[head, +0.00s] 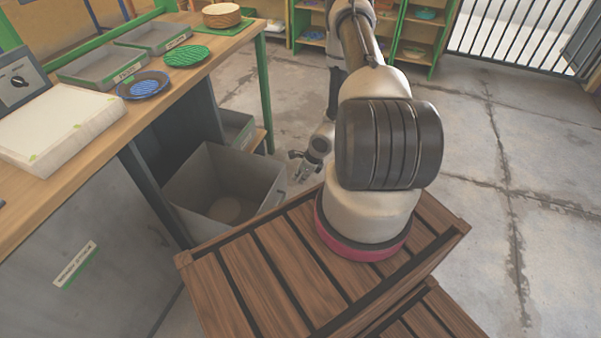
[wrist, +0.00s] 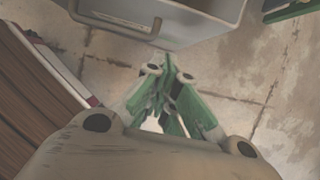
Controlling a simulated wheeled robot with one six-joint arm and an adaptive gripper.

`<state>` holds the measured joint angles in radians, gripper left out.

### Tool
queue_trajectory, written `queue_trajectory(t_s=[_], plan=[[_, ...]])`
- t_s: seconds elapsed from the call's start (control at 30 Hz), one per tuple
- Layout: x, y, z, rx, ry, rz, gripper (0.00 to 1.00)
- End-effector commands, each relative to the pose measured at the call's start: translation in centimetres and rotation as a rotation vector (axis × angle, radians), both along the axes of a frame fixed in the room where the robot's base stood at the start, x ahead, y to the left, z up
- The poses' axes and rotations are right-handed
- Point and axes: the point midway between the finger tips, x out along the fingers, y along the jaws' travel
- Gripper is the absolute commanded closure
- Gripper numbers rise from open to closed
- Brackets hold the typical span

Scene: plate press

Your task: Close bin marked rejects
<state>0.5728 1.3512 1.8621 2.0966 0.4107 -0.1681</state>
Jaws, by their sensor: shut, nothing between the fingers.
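In the wrist view a grey bin (wrist: 210,22) shows at the top, with a pale label (wrist: 128,18) too blurred to read. My gripper (head: 302,174) is to the right of the bin in the head view, low down and apart from it. In the wrist view my gripper (wrist: 168,62) is shut and empty, its tips just short of the bin's front.
Another grey bin (head: 240,127) sits behind, beside the green bench leg (head: 263,95). The workbench (head: 215,65) carries trays, plates and a white block (head: 60,130). Shelves (head: 425,42) and a barred gate (head: 520,35) stand behind. Floor (head: 490,190) at right is clear.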

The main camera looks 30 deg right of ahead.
Motion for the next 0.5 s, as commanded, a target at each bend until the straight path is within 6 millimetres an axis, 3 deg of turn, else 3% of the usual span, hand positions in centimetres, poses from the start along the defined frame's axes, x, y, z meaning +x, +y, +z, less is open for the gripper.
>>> queue_trajectory(t_s=[0.2,0.5], plan=[[1.3,1.1,-4.4,0.001,0.001,0.003,1.0],[4.4,3.2,-4.4,0.001,-0.002,0.002,1.0]])
